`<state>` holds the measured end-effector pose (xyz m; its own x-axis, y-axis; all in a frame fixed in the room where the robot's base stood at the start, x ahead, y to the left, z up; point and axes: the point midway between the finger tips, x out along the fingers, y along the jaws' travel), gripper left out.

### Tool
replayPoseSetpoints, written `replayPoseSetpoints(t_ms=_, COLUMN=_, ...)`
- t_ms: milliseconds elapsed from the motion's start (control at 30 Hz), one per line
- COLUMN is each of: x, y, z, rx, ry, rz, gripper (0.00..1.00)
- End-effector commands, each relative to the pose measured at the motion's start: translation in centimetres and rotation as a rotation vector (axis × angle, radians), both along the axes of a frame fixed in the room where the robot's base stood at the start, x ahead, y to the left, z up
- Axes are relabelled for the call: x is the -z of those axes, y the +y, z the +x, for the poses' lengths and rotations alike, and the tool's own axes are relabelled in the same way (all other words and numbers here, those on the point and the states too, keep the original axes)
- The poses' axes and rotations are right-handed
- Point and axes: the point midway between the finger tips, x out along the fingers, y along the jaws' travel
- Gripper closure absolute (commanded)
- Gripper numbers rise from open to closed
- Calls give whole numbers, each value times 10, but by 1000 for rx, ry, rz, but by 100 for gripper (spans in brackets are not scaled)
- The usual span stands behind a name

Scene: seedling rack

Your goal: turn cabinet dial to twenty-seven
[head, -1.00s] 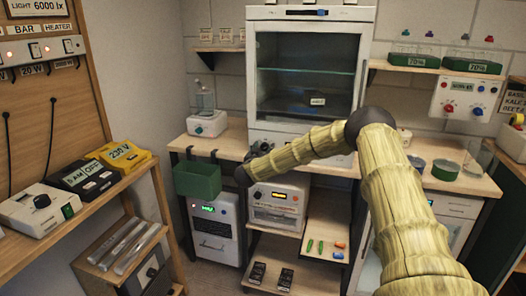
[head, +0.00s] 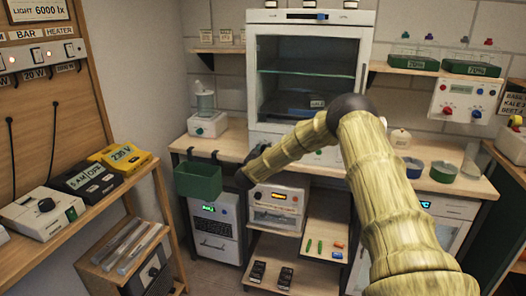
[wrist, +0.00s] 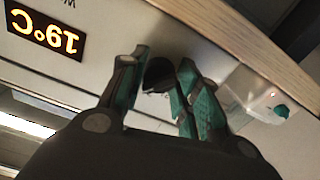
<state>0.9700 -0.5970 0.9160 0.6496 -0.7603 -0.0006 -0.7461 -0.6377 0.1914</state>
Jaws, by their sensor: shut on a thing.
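The cabinet (head: 277,221) is a small pale unit under the bench, with an orange lit display (head: 279,198). In the wrist view the display (wrist: 45,36) is upside down and reads 19°C. The dial (wrist: 158,75) is a small dark round knob beside the display. My gripper (wrist: 163,72) is shut on the dial, with a teal-padded finger on each side of it. In the head view my arm reaches down to the cabinet's upper left. The fingers are too small and dark there to make out.
A green bin (head: 197,180) hangs from the bench edge just left of my gripper. The wooden bench top (head: 225,147) overhangs the cabinet. Another cabinet (head: 216,232) stands at left, and a shelf with small coloured items (head: 325,246) is at right.

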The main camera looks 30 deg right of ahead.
Motion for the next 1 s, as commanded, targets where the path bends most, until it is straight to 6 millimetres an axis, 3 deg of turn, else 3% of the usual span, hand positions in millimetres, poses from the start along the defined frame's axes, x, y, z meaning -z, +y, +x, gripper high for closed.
replayPoseSetpoints(t_ms=200, x=1, y=-2, z=-1, rx=3, ry=0, rz=0, gripper=92)
replayPoseSetpoints(t_ms=233, x=1, y=-2, z=-1, rx=3, ry=0, rz=0, gripper=66)
replayPoseSetpoints(t_ms=367, x=1, y=-1, z=-1, rx=2, ry=0, rz=0, gripper=46)
replayPoseSetpoints(t_ms=767, x=1, y=5, z=-3, rx=-1, ry=0, rz=2, gripper=46)
replayPoseSetpoints(t_ms=1000, x=0, y=30, z=-24, rx=-2, ry=0, rz=2, gripper=46)
